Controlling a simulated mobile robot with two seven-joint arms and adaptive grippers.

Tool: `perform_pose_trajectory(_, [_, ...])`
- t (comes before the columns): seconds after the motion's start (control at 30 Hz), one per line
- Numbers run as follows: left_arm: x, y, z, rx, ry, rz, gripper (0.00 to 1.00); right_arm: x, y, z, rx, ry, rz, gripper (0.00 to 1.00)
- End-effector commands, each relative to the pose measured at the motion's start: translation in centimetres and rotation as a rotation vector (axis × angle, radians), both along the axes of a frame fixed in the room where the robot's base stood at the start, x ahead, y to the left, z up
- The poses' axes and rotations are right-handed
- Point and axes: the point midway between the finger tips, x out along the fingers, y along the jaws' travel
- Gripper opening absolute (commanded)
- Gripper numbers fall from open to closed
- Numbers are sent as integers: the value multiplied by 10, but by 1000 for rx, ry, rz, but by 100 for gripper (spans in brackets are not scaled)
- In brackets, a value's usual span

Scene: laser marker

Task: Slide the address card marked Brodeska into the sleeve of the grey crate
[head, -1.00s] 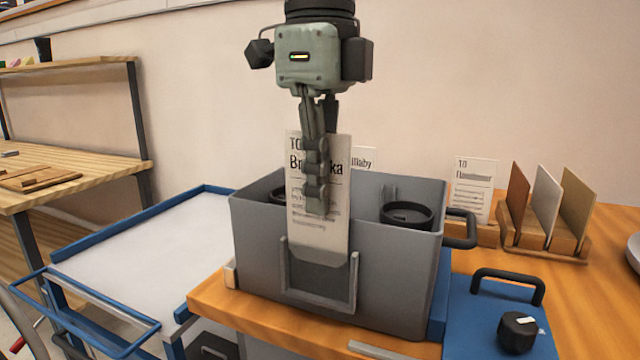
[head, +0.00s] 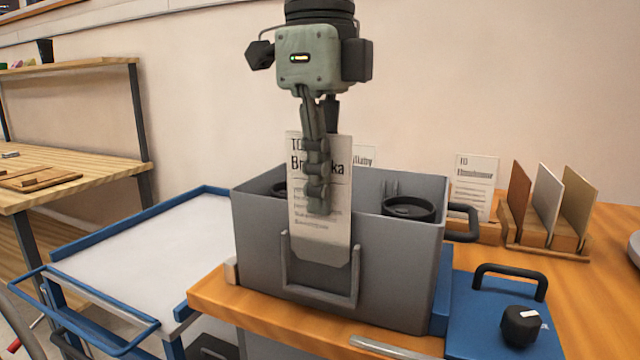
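The address card (head: 337,226) with "Br…ka" readable stands upright in front of the grey crate (head: 408,262). My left gripper (head: 318,205) reaches down from above and is shut on the card, its fingers covering the middle of the name. The card's lower end, with cut corners, lies within the U-shaped sleeve (head: 285,268) on the crate's front wall. Its bottom edge sits above the sleeve's bottom bar, with crate wall visible between them. Whether the card is behind the sleeve's side rails is hard to tell. My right gripper is not in view.
Another card (head: 364,155) shows behind the crate, partly hidden. A further card (head: 475,185) stands in a wooden holder at right, beside a rack of coloured plates (head: 548,205). Black round items (head: 407,208) sit in the crate. A blue-framed cart (head: 140,250) is at left.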

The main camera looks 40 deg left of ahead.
Motion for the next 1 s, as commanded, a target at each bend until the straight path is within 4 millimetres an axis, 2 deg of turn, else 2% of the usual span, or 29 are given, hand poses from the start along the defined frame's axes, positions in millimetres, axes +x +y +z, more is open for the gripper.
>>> perform_pose_trajectory(0.03, [-5,0,-13,0,33,-3,0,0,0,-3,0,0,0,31])
perform_pose_trajectory(0.23, [-5,-1,-14,-1,33,-3,0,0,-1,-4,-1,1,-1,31])
perform_pose_trajectory(0.5, [-5,-1,-13,0,31,-3,29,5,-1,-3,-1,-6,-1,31])
perform_pose_trajectory(0.9, [-3,0,-8,2,20,-3,29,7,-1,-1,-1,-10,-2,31])
perform_pose_trajectory(1.0, [-3,0,-6,3,19,-3,29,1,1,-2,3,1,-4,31])
